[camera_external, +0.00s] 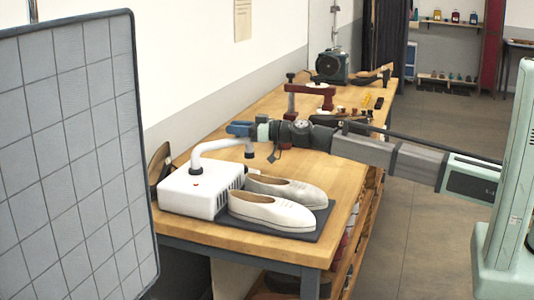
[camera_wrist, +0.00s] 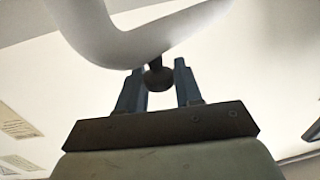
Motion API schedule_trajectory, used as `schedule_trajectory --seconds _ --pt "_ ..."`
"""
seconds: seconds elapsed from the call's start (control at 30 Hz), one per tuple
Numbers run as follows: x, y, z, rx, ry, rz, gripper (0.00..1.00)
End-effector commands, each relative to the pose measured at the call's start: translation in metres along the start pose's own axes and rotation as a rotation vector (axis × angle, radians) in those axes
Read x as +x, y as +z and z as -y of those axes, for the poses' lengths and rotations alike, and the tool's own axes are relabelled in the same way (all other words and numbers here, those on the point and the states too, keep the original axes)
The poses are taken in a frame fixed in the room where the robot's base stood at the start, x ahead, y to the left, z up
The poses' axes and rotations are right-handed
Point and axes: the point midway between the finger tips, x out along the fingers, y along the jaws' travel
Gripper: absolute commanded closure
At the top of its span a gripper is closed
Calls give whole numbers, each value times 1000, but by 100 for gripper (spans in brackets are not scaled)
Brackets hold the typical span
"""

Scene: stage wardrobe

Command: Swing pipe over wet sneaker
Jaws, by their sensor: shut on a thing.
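A white dryer box (camera_external: 200,193) stands on the bench with a white pipe (camera_external: 212,146) rising from it and bending right. The pipe's grey outlet (camera_external: 249,149) points down, in the picture above the heel of the far shoe; the depth is hard to tell. Two pale sneakers lie side by side on a dark mat (camera_external: 310,233): a near sneaker (camera_external: 268,213) and a far sneaker (camera_external: 290,191). I cannot tell which is wet. My gripper (camera_external: 240,129) has blue fingers at the pipe's bend. In the wrist view it (camera_wrist: 159,82) is shut on a dark knob (camera_wrist: 158,77) under the pipe (camera_wrist: 140,42).
A red clamp-like stand (camera_external: 310,100) and small items lie farther back on the wooden bench (camera_external: 180,228). A dark green machine (camera_external: 332,66) stands at the far end. A grey gridded panel (camera_external: 75,150) fills the left foreground. The bench's right edge drops to shelves below.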

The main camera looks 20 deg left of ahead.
Motion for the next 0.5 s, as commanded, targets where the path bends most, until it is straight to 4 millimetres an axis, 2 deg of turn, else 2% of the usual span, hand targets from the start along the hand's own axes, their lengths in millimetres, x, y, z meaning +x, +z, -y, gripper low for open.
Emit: schedule_trajectory --seconds 0.27,0.3,0.43,0.5 --pt "1 -2 -1 4 4 -3 100" --pt "1 -2 -1 3 4 -3 62" --pt "1 -1 -1 2 2 -2 49" --pt "1 -1 -1 2 2 -2 49"
